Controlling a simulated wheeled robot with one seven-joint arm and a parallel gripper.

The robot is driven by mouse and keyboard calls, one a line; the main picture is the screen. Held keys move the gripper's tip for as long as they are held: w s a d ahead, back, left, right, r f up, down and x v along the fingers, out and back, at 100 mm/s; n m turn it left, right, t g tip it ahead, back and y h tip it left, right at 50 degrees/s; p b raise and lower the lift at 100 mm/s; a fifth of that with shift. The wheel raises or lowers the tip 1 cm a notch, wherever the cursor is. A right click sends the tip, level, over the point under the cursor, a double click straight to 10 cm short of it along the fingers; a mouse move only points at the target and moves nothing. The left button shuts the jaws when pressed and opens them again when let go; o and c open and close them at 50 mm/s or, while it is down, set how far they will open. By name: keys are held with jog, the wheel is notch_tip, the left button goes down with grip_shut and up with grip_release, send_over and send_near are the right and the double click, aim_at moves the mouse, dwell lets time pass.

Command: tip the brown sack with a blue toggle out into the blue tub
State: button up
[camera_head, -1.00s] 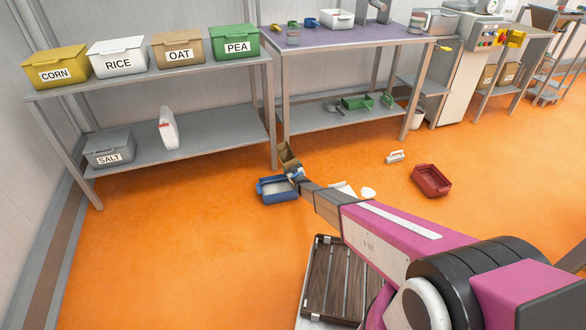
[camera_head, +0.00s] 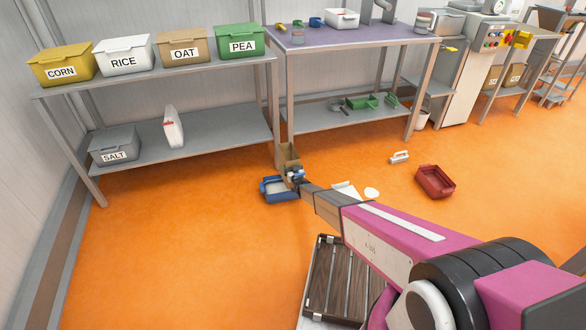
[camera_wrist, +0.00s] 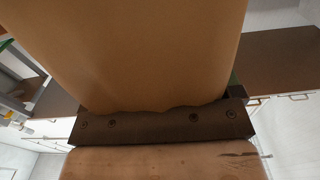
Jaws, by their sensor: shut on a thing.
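The brown sack (camera_head: 289,154) is in my gripper (camera_head: 294,176), above the back right part of the blue tub (camera_head: 268,198). The sack stands nearly upright. A small blue patch shows at the gripper; I cannot tell whether it is the toggle. The tub is on the orange floor with something pale inside, and its right side is partly hidden by my gripper. In the wrist view, the sack (camera_wrist: 150,50) fills the upper middle behind a dark bolted bar. The sack's mouth is not clear.
A shelf rack (camera_head: 190,139) with labelled bins stands behind left; its leg is close behind the sack. A purple-topped table (camera_head: 350,45) stands behind right. The left floor is clear.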

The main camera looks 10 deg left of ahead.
dwell(0.3)
jog(key=shift+r, duration=1.65)
notch_tip(320, 180, up, 8)
